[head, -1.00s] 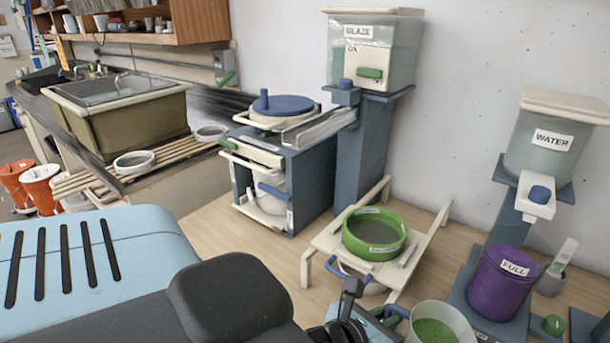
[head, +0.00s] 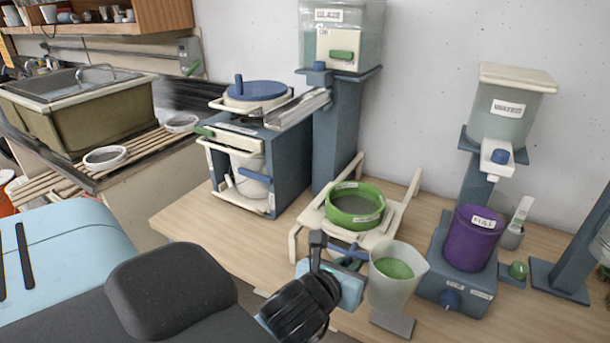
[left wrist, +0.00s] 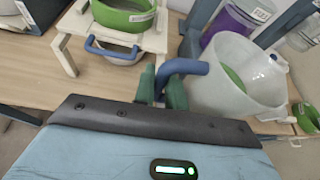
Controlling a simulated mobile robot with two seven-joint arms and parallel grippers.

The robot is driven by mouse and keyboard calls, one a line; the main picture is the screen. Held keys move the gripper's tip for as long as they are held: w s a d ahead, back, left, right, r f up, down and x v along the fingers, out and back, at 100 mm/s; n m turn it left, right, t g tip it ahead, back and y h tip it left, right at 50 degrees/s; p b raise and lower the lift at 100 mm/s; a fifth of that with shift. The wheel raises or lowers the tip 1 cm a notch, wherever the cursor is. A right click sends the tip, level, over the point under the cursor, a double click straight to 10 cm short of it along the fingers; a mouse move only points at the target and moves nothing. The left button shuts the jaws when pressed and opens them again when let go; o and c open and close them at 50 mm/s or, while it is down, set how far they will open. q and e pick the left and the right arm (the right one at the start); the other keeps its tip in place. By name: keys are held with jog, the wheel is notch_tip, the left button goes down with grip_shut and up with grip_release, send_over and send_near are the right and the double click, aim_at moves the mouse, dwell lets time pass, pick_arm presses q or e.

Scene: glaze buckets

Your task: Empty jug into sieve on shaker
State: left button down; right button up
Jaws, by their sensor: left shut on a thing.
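A translucent jug (head: 385,287) holding green glaze is held up in front of the sieve in the head view. My left gripper (head: 352,262) is shut on its blue handle; in the left wrist view the green fingers (left wrist: 168,88) close around the handle and the jug (left wrist: 225,90) hangs to the right, roughly upright. The green-rimmed sieve (head: 355,219) sits on the cream shaker frame (head: 309,222), behind and left of the jug. The sieve also shows in the left wrist view (left wrist: 125,22), over a pale container with a blue handle (left wrist: 113,60). My right gripper is not in view.
A purple FULL bucket (head: 470,255) stands on a blue base right of the jug. The WATER tank (head: 508,110) is behind it. The GLAZE tank (head: 341,50) on its blue column and a blue cabinet (head: 288,160) stand behind and left. Bare table lies left of the shaker.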

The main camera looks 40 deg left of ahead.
pick_arm(q)
jog(key=w+a+r+n+g+y, duration=0.3)
jog(key=w+a+r+n+y, duration=0.1)
jog(key=a, duration=0.5)
jog(key=w+a+r+n+g+y, duration=0.4)
jog(key=a+n+y, duration=0.2)
jog(key=a, duration=0.3)
jog(key=shift+a+r+n, duration=0.3)
jog(key=shift+a+n, duration=0.1)
jog(key=shift+n, duration=0.1)
jog(key=shift+f, duration=0.1)
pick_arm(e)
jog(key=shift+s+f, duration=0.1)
